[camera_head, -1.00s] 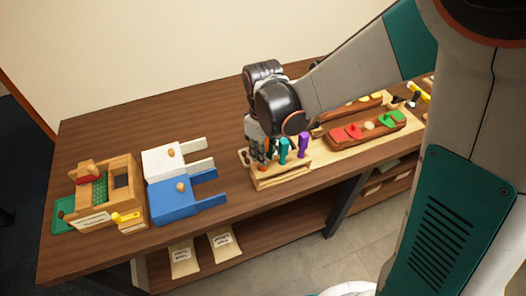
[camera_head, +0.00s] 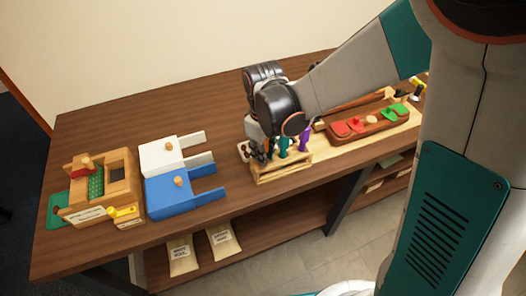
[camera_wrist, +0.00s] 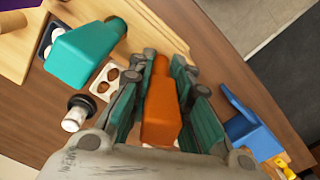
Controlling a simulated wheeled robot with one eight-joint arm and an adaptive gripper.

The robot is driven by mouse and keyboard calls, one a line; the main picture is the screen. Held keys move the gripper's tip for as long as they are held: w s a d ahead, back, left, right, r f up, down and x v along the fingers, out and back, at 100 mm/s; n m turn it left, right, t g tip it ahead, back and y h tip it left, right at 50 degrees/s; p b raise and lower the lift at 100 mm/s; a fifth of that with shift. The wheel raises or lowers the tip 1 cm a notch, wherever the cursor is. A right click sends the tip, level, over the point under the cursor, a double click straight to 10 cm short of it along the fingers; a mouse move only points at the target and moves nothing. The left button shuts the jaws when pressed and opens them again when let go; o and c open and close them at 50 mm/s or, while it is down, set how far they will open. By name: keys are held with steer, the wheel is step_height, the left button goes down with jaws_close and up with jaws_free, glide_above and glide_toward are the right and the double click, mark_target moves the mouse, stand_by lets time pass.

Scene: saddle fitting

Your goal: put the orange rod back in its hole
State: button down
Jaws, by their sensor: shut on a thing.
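The orange rod (camera_wrist: 162,108) is between my gripper's two fingers (camera_wrist: 165,62) in the wrist view, and the green pads press on its sides. My gripper (camera_head: 262,155) is over the left end of the wooden rod stand (camera_head: 285,176) in the head view, where the orange rod can hardly be made out. A teal rod (camera_head: 283,146) and a purple rod (camera_head: 304,140) stand upright in the stand to its right. The teal rod is also large at the left of the wrist view (camera_wrist: 82,55). The orange rod's far end is near the stand's wooden strip (camera_wrist: 150,22); its hole is hidden.
A blue box (camera_head: 180,198) and a white box (camera_head: 165,158) lie left of the stand, with a wooden toy house (camera_head: 120,185) beyond them. A brown tray of coloured pieces (camera_head: 345,139) is on the right. The table behind the boxes is clear.

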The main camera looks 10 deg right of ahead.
steer(key=shift+f, duration=0.25)
steer(key=c, duration=1.4)
jaws_free()
steer(key=shift+r, duration=0.1)
step_height(320, 180, up, 8)
steer(key=shift+f, duration=0.15)
steer(key=shift+s+d+r, duration=0.25)
steer(key=shift+d+r, duration=0.1)
steer(key=shift+r, duration=0.05)
steer(key=s+d+r+m+t, duration=0.3)
steer(key=s+d+r+m, duration=0.1)
steer(key=s+d, duration=0.2)
steer(key=s+d+r+m+t, duration=0.3)
steer(key=s+d+m+t, duration=0.1)
steer(key=s+d+m, duration=0.1)
steer(key=shift+s+d+r, duration=0.4)
steer(key=shift+s+d, duration=0.3)
steer(key=shift+d, duration=0.55)
